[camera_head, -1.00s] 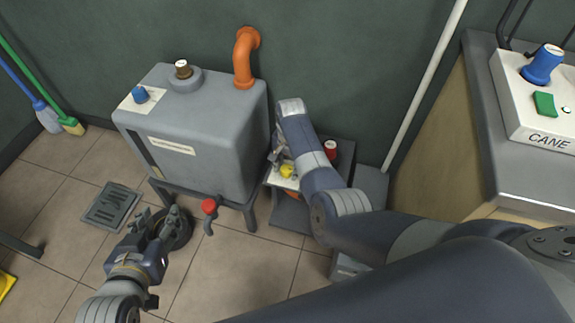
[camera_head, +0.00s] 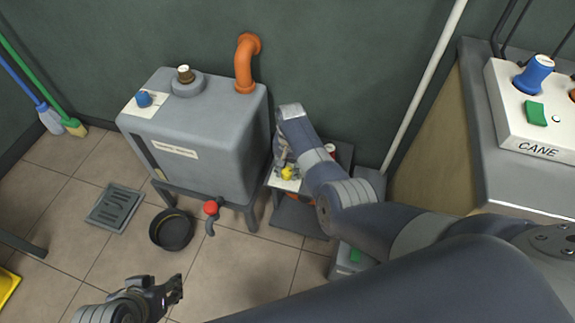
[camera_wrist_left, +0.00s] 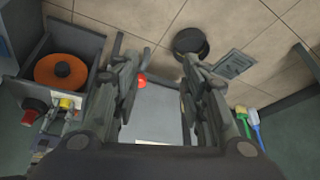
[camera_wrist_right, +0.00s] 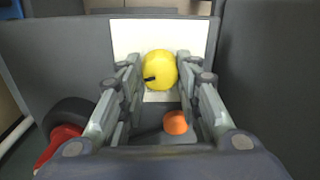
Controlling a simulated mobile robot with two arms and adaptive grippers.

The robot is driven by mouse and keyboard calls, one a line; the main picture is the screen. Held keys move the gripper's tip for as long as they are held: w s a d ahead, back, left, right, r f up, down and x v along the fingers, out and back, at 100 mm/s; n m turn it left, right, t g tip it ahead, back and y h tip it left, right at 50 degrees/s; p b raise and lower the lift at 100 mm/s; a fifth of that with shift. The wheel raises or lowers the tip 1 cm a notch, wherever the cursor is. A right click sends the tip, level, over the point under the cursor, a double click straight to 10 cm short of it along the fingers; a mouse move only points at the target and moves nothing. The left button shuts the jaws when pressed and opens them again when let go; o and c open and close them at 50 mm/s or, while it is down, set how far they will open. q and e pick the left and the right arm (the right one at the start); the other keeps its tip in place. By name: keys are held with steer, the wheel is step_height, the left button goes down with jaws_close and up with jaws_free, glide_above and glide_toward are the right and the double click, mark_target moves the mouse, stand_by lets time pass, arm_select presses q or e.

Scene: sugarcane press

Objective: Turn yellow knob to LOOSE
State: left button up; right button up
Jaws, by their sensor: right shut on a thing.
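The yellow knob (camera_head: 288,173) sits on a white plate on the low grey machine beside the large grey tank. My right gripper (camera_head: 281,160) reaches down to it. In the right wrist view the knob (camera_wrist_right: 160,68) is round, with a black mark pointing left, between the two fingers of my right gripper (camera_wrist_right: 158,62), which is shut on it. No lettering is readable on the white plate (camera_wrist_right: 126,38), so the LOOSE mark cannot be made out. My left gripper (camera_head: 172,290) is open and empty above the floor at the lower left; its spread fingers show in the left wrist view (camera_wrist_left: 160,65).
The grey tank (camera_head: 215,130) with a red-handled tap (camera_head: 211,208) stands left of my right gripper. A red knob (camera_head: 330,150) is partly hidden behind my right arm. A black pan (camera_head: 172,231) lies on the floor. A control box (camera_head: 530,115) stands at right.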

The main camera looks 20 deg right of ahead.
steer(key=shift+r+n, duration=0.1)
steer(key=shift+n, duration=0.3)
steer(key=shift+n+p, duration=0.3)
steer(key=shift+p, duration=0.05)
steer(key=n, duration=0.2)
steer(key=shift+n+p, duration=0.3)
steer(key=shift+p, duration=0.1)
steer(key=n, duration=0.2)
steer(key=shift+n, duration=0.4)
steer(key=n, duration=0.4)
arm_select(q)
steer(key=shift+s+a+r+g, duration=0.2)
steer(key=shift+s+r+g, duration=0.15)
steer(key=shift+s, duration=0.35)
steer(key=shift+s+a+r+g, duration=0.15)
steer(key=shift+s+r+g, duration=0.2)
steer(key=shift+s, duration=0.35)
arm_select(e)
steer(key=shift+a+n, duration=0.1)
steer(key=shift+n, duration=1.8)
steer(key=o, duration=1)
steer(key=shift+o, duration=0.2)
